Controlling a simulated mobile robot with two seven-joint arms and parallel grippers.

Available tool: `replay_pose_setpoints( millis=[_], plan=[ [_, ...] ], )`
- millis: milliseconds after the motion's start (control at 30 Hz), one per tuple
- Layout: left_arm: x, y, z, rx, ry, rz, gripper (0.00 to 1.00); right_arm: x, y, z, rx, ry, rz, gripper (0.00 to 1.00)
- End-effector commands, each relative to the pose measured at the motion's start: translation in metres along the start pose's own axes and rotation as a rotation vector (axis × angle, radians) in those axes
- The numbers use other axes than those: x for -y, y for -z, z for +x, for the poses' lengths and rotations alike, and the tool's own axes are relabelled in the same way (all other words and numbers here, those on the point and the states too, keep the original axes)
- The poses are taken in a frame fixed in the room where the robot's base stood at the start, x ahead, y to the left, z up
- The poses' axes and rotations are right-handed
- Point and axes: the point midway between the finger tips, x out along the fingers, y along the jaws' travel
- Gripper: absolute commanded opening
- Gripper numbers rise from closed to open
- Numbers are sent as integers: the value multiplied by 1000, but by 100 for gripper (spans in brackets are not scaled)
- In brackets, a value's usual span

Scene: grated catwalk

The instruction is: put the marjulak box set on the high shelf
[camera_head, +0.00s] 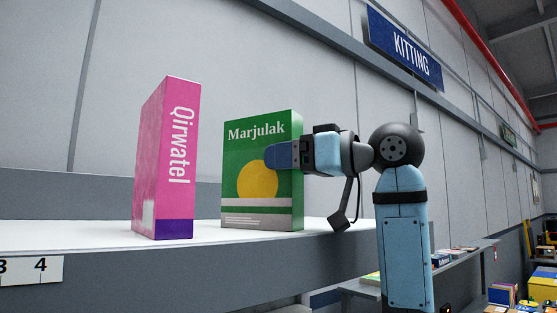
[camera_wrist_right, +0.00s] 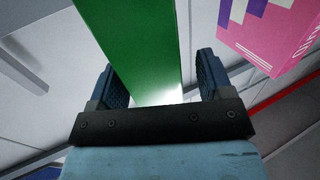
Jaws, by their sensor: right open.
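The green Marjulak box (camera_head: 241,160), with a yellow circle and white lettering, stands upright on the white top of the high shelf (camera_head: 80,233). My right gripper (camera_head: 280,156) reaches in from the right at about the box's mid height. One blue finger shows in front of the box's face; the other is hidden behind it. In the right wrist view the green box (camera_wrist_right: 140,45) lies between the two open fingers of the gripper (camera_wrist_right: 160,84), with a visible gap beside the right finger. My left gripper is out of view.
A pink Qirwatel box (camera_head: 165,160) stands upright left of the Marjulak box, with a gap between them; it also shows in the wrist view (camera_wrist_right: 268,35). A wall is behind. A lower shelf (camera_head: 455,264) with small items is at the right, under a KITTING sign (camera_head: 405,52).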

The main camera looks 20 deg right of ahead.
Motion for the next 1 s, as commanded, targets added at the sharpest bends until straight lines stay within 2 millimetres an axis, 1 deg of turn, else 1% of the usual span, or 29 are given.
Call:
replay_pose_setpoints(
  millis=[33, 200, 300, 400, 500, 600, 1000],
  plan=[
    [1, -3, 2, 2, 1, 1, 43, -1, 0, -14, -5, -5, -4, 73],
    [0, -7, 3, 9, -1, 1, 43, -2, 2, -53, -8, -8, -5, 73],
    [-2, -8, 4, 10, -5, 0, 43, -2, 4, -72, -10, -8, -5, 73],
    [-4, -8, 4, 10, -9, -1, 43, -2, 4, -85, -10, -8, -5, 73],
    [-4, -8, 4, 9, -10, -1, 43, -2, 5, -93, -11, -6, -3, 73],
    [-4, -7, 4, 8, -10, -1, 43, -2, 5, -96, -11, -6, -3, 73],
    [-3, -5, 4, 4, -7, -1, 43, -2, 6, -96, -11, -6, -3, 73]
  ],
)
